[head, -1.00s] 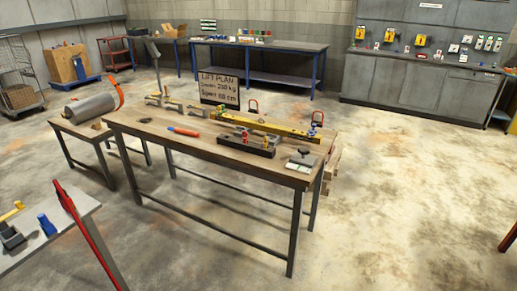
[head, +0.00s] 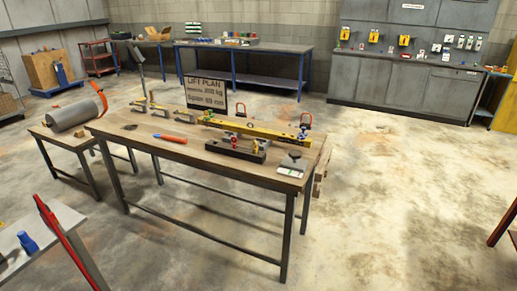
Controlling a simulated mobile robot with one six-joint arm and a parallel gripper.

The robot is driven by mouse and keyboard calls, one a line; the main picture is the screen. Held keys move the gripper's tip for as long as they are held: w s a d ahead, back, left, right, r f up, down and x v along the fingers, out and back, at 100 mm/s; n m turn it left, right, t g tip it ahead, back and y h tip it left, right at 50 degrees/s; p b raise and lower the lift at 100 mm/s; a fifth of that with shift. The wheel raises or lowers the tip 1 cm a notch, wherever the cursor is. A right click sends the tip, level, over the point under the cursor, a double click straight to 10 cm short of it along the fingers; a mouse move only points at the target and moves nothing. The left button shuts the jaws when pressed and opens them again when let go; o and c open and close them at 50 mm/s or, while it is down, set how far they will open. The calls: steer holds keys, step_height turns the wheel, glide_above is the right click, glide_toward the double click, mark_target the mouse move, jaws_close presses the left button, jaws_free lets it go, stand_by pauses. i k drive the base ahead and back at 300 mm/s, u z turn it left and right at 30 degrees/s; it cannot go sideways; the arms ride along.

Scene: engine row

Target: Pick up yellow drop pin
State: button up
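A dark rack (head: 222,148) lies near the front right of the wooden workbench (head: 170,155). Small coloured pins stand in it. A red pin (head: 234,142) is near its middle, and a small yellow piece that looks like the yellow drop pin (head: 256,146) is near its right end. They are too small to tell their exact shape. My gripper is not in view.
A long yellow beam (head: 270,134) lies behind the rack, with red shackles near it. An orange-handled tool (head: 170,138), a grey block (head: 292,163) and a lift plan sign (head: 206,95) share the bench.

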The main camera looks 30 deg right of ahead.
mark_target(255, 148)
steer(key=i, duration=0.85)
steer(key=u, duration=0.05)
